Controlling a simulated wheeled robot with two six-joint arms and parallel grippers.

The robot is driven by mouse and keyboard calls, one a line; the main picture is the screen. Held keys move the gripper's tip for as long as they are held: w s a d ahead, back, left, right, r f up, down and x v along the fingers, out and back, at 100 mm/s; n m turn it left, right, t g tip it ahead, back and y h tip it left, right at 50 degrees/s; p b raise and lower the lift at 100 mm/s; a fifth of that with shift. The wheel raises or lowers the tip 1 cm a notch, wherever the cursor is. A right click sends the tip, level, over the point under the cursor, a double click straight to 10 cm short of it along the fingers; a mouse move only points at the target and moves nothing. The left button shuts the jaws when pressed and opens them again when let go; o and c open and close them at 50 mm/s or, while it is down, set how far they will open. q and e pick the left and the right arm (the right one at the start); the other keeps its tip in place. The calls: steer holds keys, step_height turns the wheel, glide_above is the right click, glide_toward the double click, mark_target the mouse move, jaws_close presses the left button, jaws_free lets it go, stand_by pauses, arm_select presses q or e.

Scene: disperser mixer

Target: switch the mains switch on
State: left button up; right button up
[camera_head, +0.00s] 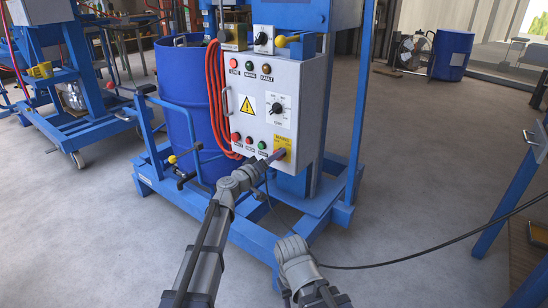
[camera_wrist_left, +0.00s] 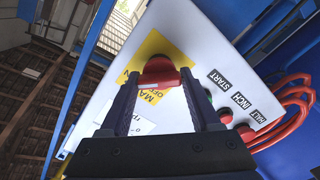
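The mains switch is a red knob (camera_wrist_left: 160,72) on a yellow plate (camera_wrist_left: 150,48) at a lower corner of the light grey control box (camera_head: 312,80). In the head view the yellow plate (camera_head: 283,141) shows at the box's lower right, and my left gripper (camera_head: 276,156) reaches its lower edge, hiding the knob. In the left wrist view my left gripper (camera_wrist_left: 160,82) has one dark finger on each side of the knob. The knob fills the space between the fingertips, and the fingers appear to touch it. Part of my right arm shows at the bottom, but its gripper is not visible.
Halt, inch and start buttons (camera_head: 248,141) sit left of the plate, below a selector dial (camera_head: 277,108). A red hose (camera_head: 215,95) hangs at the box's left, before a blue drum (camera_head: 183,90). The blue frame (camera_head: 255,235) and a black cable (camera_head: 400,262) lie low ahead.

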arm_select(q)
steer(key=o, duration=0.4)
steer(key=shift+c, duration=0.2)
steer(key=v, duration=0.8)
steer(key=shift+w, duration=0.1)
